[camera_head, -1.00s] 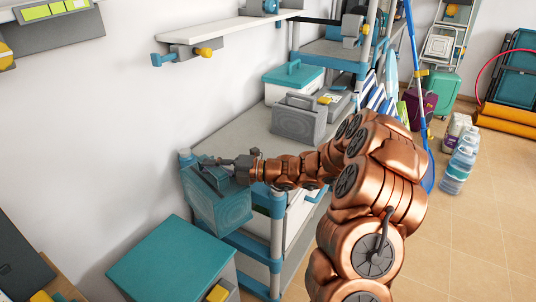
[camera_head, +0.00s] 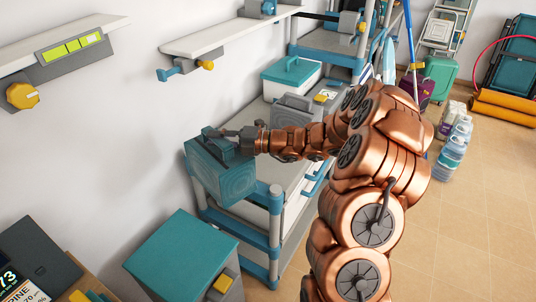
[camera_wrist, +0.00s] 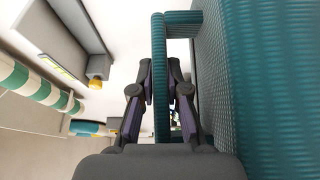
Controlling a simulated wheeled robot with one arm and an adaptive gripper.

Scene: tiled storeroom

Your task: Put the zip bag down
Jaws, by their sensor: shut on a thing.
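The zip bag (camera_head: 222,175) is a teal, boxy bag with a loop handle. It hangs upright from my gripper (camera_head: 240,140), in front of the near left end of a grey shelf (camera_head: 262,155), and hides part of it. I cannot tell how high it is above that shelf. In the wrist view the two fingers of my gripper (camera_wrist: 160,78) are closed on the bag's handle (camera_wrist: 160,50), and the ribbed teal side of the bag (camera_wrist: 265,80) fills the right.
A grey bin (camera_head: 293,110) and a white box with a teal lid (camera_head: 291,72) stand farther back on the shelf. A teal-topped box (camera_head: 185,250) stands below the bag. A wall shelf (camera_head: 225,30) is above. Open floor (camera_head: 470,220) lies to the right.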

